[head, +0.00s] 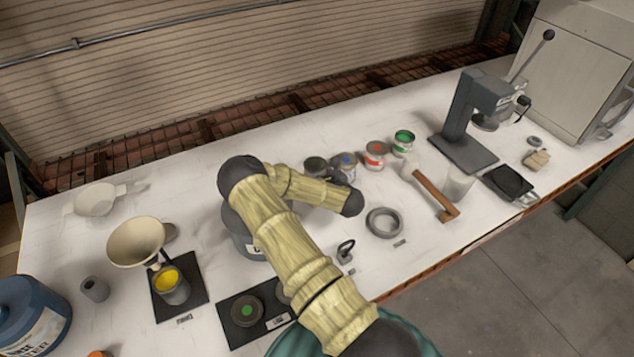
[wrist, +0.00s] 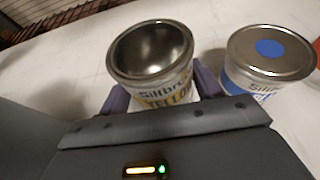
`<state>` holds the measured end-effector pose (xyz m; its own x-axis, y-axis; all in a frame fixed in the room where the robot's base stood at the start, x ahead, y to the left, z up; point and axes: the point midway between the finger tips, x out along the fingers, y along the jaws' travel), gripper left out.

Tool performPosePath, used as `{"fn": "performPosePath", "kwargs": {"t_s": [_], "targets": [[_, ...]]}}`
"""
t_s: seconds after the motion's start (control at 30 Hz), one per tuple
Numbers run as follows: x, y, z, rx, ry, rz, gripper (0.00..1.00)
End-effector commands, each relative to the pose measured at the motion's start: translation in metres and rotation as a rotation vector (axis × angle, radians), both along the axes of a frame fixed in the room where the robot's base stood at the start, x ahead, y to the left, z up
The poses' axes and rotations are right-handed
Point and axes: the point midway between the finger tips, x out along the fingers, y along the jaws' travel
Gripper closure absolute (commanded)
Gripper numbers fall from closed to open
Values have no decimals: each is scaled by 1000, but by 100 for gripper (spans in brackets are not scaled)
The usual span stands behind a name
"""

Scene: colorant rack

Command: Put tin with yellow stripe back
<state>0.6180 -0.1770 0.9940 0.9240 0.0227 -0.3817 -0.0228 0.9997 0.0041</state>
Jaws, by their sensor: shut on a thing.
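The tin with the yellow stripe (wrist: 152,68) is in the wrist view, upright, lidless and seemingly empty, its label partly reading "YELLOW". My gripper (wrist: 160,92) is shut on it, with a purple-grey finger on each side. In the head view the tin (head: 316,166) is a dark open top at the left end of a row of tins, partly hidden by my arm. My fingertips are hidden there. I cannot tell whether the tin touches the table. The blue-marked tin (wrist: 268,55) stands just right of it, with a small gap; it also shows in the head view (head: 346,160).
A red-marked tin (head: 376,153) and a green-marked tin (head: 404,140) continue the row. A grey ring (head: 384,222), a mallet (head: 436,196) and a press (head: 468,125) are to the right. A pot with yellow content (head: 168,283) and a funnel (head: 136,242) are at left.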

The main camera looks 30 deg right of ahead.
Motion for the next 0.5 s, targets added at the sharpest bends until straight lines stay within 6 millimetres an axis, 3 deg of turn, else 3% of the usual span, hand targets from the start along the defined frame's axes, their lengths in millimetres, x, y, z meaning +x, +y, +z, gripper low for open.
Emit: {"fn": "performPosePath", "kwargs": {"t_s": [0.27, 0.5], "targets": [[0, -1, -3, 1, 1, -1, 65], [0, 1, -32, 2, 1, 1, 65]]}}
